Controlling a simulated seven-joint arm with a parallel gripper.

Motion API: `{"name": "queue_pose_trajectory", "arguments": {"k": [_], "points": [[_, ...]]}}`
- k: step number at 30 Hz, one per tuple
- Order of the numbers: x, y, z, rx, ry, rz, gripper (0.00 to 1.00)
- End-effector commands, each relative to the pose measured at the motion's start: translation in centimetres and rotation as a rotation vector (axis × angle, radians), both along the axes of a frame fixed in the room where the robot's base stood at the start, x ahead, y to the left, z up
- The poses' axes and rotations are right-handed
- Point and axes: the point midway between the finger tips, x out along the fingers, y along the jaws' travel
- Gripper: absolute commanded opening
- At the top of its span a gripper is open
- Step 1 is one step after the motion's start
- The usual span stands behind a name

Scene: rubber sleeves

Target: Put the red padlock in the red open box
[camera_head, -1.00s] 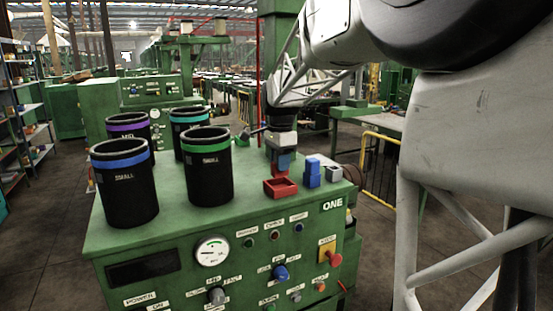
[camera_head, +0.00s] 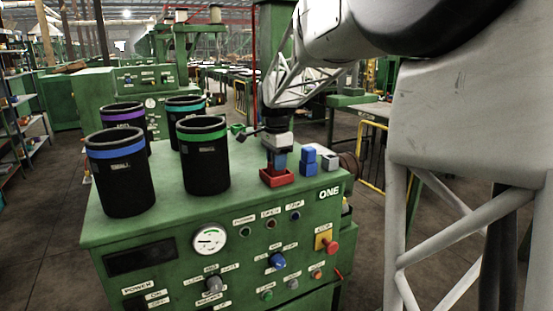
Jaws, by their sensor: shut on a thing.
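The red open box (camera_head: 277,180) sits on the green machine top near its front right edge. My gripper (camera_head: 279,165) points straight down over this box, its fingertips at about rim height or just inside; I cannot tell exactly. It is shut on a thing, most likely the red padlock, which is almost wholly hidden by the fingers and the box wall. No other red padlock shows on the machine top.
Blue boxes (camera_head: 308,168) and a grey box (camera_head: 331,161) stand close to the right. Several black sleeves with coloured bands, one green-banded (camera_head: 204,160), stand to the left. A lever with a green knob (camera_head: 236,129) is behind. The machine's front edge is near.

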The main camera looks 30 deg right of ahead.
Motion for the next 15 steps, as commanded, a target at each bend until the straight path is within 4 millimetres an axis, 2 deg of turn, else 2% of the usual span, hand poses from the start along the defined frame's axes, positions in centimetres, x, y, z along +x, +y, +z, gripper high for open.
{"name": "queue_pose_trajectory", "arguments": {"k": [15], "points": [[0.01,0.00,-0.52,0.000,-0.001,0.000,0.01]]}}
